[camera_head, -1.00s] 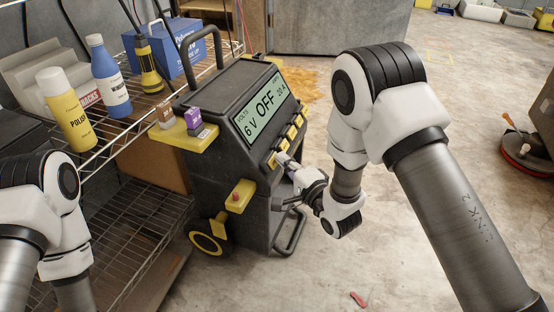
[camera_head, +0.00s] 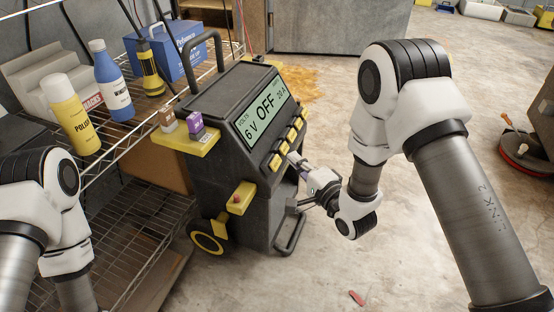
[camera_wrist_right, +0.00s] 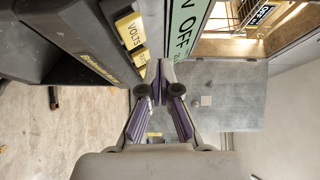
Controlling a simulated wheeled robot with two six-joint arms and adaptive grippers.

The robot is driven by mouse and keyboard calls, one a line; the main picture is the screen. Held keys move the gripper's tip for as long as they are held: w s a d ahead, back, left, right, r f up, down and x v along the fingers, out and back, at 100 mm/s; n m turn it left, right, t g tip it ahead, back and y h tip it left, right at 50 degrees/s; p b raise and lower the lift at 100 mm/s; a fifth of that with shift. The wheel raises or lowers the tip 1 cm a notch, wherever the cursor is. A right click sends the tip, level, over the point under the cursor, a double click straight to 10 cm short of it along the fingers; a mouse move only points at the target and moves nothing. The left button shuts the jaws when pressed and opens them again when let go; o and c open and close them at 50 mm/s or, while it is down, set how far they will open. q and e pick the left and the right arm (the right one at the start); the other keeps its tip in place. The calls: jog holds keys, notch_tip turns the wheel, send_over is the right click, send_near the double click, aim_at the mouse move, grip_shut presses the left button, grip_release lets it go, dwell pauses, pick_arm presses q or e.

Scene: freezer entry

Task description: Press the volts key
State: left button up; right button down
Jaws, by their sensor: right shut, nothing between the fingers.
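The volts key (camera_wrist_right: 130,30) is a yellow key lettered VOLTS at the upper left of the right wrist view. In the head view it is the nearest key (camera_head: 275,161) in the yellow row under the charger's green display (camera_head: 262,108). The display reads 6 V, OFF and 20 A. My right gripper (camera_head: 293,158) is shut and empty, just right of the row's near end and seemingly apart from it. Its purple-sided fingers (camera_wrist_right: 155,82) show in the right wrist view, below the volts key. My left gripper is out of view; only my left arm shows.
The dark charger (camera_head: 250,205) stands on wheels, with a yellow side tray (camera_head: 187,141) holding small blocks. A wire shelf (camera_head: 120,150) with bottles (camera_head: 113,83) and a blue box (camera_head: 182,52) is on its left. Open concrete floor lies to the right.

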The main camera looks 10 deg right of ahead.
jog(key=shift+s+d+r+p, duration=0.35)
jog(key=shift+s+d+r, duration=0.05)
jog(key=shift+d, duration=0.15)
jog(key=shift+s+d+r+p, duration=0.3)
jog(key=shift+s+d+r, duration=0.1)
jog(key=shift+d, duration=0.1)
jog(key=s+d+f+n+g+h, duration=0.15)
jog(key=s+f+g, duration=0.25)
jog(key=s+f, duration=0.5)
jog(key=s+d+f+n+g+h, duration=0.15)
jog(key=s+f+g, duration=0.35)
jog(key=f, duration=0.7)
jog(key=s+d+f+n+g+h, duration=0.25)
jog(key=s+n+g, duration=0.2)
jog(key=s, duration=0.55)
jog(key=s+d+f+n+g+h, duration=0.1)
jog(key=s+f+n+g, duration=0.3)
jog(key=s, duration=0.6)
notch_tip(320, 180, up, 38)
jog(key=n+p, duration=0.1)
jog(key=p, duration=3.6)
jog(key=shift+w+a+r+n+t, duration=0.2)
jog(key=shift+a+r+n+t, duration=0.05)
jog(key=shift+n+t, duration=0.1)
